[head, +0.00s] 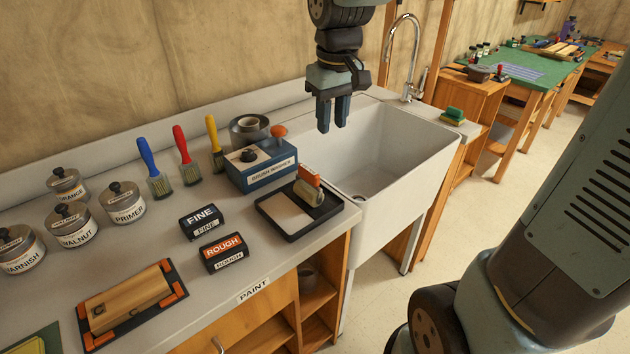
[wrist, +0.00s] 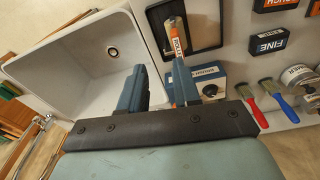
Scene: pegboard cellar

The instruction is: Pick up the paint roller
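The paint roller (head: 308,190), with an orange part on top and a pale roller, rests in a black paint tray (head: 333,208) on the counter by the sink. In the wrist view the roller (wrist: 177,38) shows beyond the fingers, with a lettered label on it, lying along the tray (wrist: 213,45). My gripper (head: 333,128) hangs above the sink's near-left part, higher than the roller and further back. Its two blue fingers are apart with nothing between them, also in the wrist view (wrist: 158,85).
The white sink (head: 425,150) with a tall tap (head: 402,50) lies right of the tray. A blue brush washer box (head: 262,172) stands close behind the tray. FINE (head: 202,221) and ROUGH (head: 227,252) blocks, brushes and several paint tins are to the left.

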